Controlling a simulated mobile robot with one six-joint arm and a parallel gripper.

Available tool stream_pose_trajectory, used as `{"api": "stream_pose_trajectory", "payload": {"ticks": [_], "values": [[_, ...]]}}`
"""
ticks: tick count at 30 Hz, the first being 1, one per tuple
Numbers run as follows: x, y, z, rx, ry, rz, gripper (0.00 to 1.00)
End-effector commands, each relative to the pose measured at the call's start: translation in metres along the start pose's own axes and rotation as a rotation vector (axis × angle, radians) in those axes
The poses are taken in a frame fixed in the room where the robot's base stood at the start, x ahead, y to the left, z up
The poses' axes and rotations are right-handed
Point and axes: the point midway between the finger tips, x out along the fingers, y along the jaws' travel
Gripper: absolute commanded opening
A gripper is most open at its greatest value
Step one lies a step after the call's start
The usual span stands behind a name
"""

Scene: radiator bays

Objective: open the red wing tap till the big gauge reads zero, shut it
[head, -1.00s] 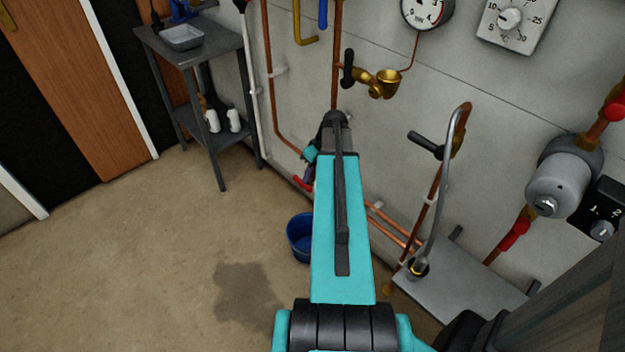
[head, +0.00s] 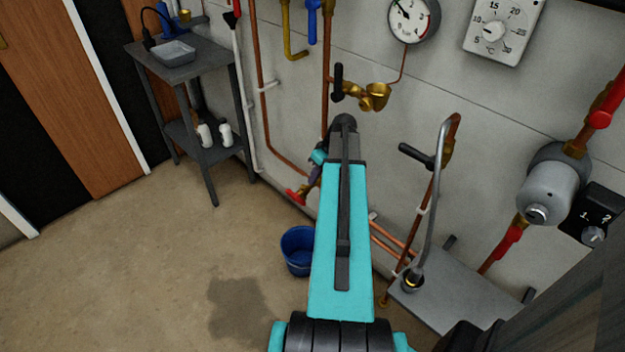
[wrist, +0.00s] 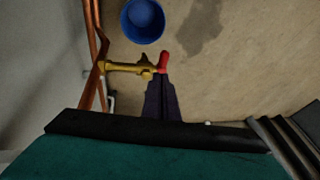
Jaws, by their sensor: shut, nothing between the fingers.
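The red wing tap (head: 297,196) sits low on the wall pipework, just left of my arm in the head view. In the wrist view its red handle (wrist: 163,62) shows at the end of a brass fitting (wrist: 125,67). My gripper (wrist: 160,80) is shut and empty, its dark fingers pointing at the tap with their tips close by the red handle. I cannot tell whether they touch it. In the head view my arm hides part of the gripper. The big round gauge (head: 413,20) hangs high on the wall, top cut off; its reading is too small to tell.
A blue bucket (head: 298,252) stands on the floor below the tap, near a dark wet patch (head: 238,305). Copper pipes run down the wall beside my arm. A grey side table (head: 180,70) stands at the left. The floor at the lower left is clear.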

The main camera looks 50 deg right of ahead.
Motion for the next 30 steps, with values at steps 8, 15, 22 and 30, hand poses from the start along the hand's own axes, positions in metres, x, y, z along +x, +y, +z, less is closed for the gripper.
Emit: {"api": "stream_pose_trajectory", "payload": {"ticks": [8, 15, 22, 30], "values": [[0.029, 0.000, 0.000, 0.000, -0.001, -0.002, 0.00], [0.058, 0.000, 0.000, 0.000, -0.001, -0.001, 0.00], [0.080, 0.000, 0.000, 0.000, -0.001, -0.001, 0.00], [0.088, 0.000, 0.000, 0.000, 0.000, 0.000, 0.00]]}}
